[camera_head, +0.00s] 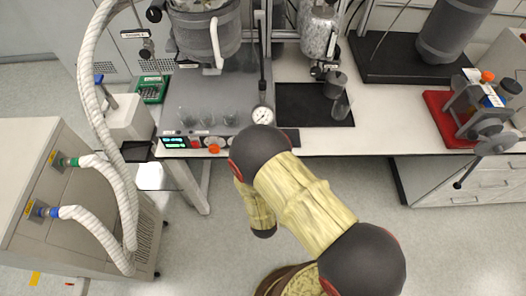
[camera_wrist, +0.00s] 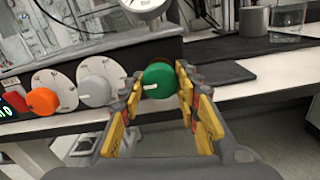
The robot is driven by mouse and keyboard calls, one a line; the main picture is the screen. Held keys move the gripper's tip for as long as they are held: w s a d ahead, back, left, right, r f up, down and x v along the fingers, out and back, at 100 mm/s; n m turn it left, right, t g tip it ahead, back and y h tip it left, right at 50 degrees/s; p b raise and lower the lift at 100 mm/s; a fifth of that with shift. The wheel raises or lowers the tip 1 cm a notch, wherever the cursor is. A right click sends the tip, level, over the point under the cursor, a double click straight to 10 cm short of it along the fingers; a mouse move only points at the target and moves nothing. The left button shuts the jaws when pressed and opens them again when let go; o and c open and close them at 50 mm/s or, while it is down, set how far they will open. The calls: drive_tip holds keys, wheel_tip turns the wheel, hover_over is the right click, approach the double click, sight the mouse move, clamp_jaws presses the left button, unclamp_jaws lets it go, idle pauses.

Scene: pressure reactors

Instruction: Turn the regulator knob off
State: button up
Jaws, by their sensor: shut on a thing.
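In the wrist view a round green knob (camera_wrist: 159,78) with a pale pointer mark sits on the front panel, at the right end of a row of knobs. My gripper (camera_wrist: 161,88) has its two yellow-and-grey fingers on either side of this knob, shut on it. The pointer mark lies on the knob's lower left. Left of it are a grey knob (camera_wrist: 97,91) on a white dial and an orange knob (camera_wrist: 42,101). In the head view my arm hides the green knob and the gripper. No label shows which knob is the regulator.
A pressure gauge (camera_head: 262,115) stands above the panel. A lit green display (camera_head: 174,143) is at the panel's left. A black mat (camera_head: 314,105) lies right of it on the bench. A cabinet with white hoses (camera_head: 93,190) stands at left; the floor in front is clear.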

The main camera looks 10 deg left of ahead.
drive_tip(key=shift+f, duration=0.1)
idle(0.4)
drive_tip(key=o, duration=1.2)
drive_tip(key=shift+c, duration=0.2)
drive_tip(key=v, duration=1.2)
